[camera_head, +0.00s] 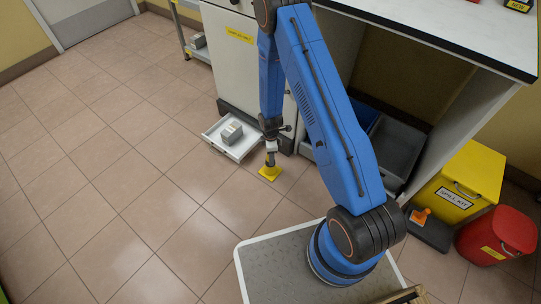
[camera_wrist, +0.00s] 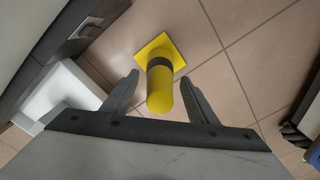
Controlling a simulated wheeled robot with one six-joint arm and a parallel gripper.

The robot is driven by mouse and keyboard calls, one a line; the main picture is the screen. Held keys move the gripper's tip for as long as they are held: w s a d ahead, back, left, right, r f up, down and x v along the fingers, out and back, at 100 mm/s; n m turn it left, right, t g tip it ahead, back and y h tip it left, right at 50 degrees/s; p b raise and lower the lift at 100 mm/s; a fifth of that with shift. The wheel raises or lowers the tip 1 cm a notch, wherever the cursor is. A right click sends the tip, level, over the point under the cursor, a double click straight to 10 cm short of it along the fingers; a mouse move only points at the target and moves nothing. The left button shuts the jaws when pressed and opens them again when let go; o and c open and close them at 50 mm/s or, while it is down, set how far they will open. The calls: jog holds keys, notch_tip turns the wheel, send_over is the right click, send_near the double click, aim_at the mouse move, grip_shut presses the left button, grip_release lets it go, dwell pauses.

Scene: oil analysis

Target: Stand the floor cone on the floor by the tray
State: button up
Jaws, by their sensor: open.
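The yellow floor cone (camera_head: 270,172) stands upright on the tiled floor beside the white tray (camera_head: 213,137), at the tray's right in the head view. In the wrist view the cone (camera_wrist: 159,90) shows its square yellow base, a dark band and a rounded yellow top. My gripper (camera_head: 271,150) is just above the cone. In the wrist view my gripper (camera_wrist: 160,88) is open, with one finger on each side of the cone's top and gaps visible. The tray (camera_wrist: 75,88) holds a grey block (camera_head: 231,132) and lies by the cabinet foot.
A white cabinet (camera_head: 232,60) rises behind the tray. Grey bins (camera_head: 395,145) sit under the counter. A yellow spill kit box (camera_head: 462,185) and a red bin (camera_head: 497,235) stand at the right. The floor (camera_head: 100,180) to the left is clear.

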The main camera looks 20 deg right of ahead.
notch_tip(320, 180, up, 13)
jog(key=shift+f, duration=0.1)
jog(key=s+d+r+m+t, duration=0.1)
jog(key=s+r+m, duration=0.2)
jog(key=r, duration=0.8)
jog(key=s+d+r+m+t, duration=0.1)
jog(key=s+d+r+m, duration=0.15)
jog(key=r, duration=0.75)
jog(key=s+r+m, duration=0.2)
jog(key=s+r, duration=0.1)
jog(key=r, duration=0.8)
jog(key=s+d+r+m+t, duration=0.1)
jog(key=s+r+m, duration=0.3)
jog(key=s+r, duration=0.3)
jog(key=s+d+r+m+t, duration=0.1)
jog(key=s+r+m, duration=0.3)
jog(key=s, duration=1.4)
jog(key=shift+d+r+m+t, duration=0.4)
jog(key=shift+d+r, duration=0.35)
jog(key=shift+r, duration=1.35)
